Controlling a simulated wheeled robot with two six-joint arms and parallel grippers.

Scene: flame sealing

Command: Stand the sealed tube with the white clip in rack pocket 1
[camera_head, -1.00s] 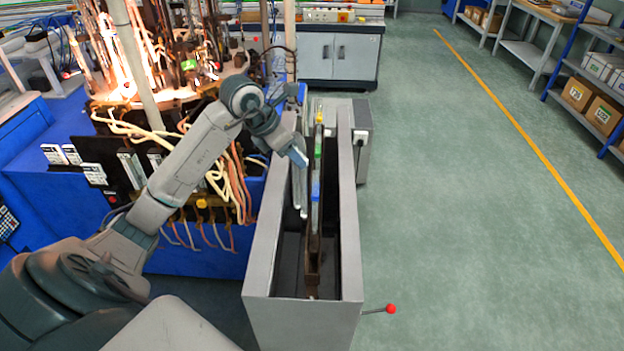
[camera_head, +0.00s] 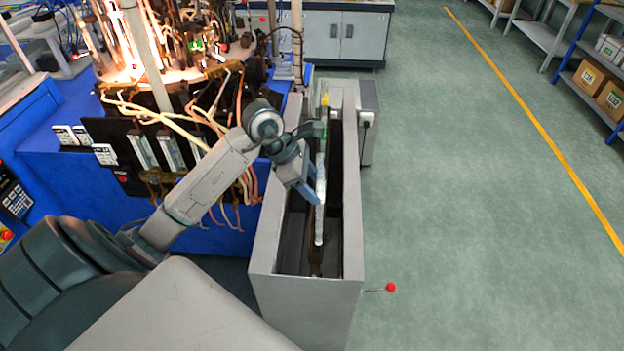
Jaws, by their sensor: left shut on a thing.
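My left gripper (camera_head: 314,192) reaches over the long grey trough and is shut on a pale, glassy sealed tube (camera_head: 320,218). The tube hangs upright along the line of the rack, its lower end above the dark rail. I cannot make out the white clip; the gripper covers part of the tube. The rack (camera_head: 316,262) is a narrow brown rail inside the trough, and its pocket numbers cannot be read. Whether the tube touches the rack cannot be told. My right gripper is not in view.
The grey trough (camera_head: 262,240) has high side walls close to the gripper. A blue machine (camera_head: 215,228) with glowing burners and loose hoses stands to the left. A red-knobbed lever (camera_head: 390,287) sticks out at the trough's right. The green floor at right is clear.

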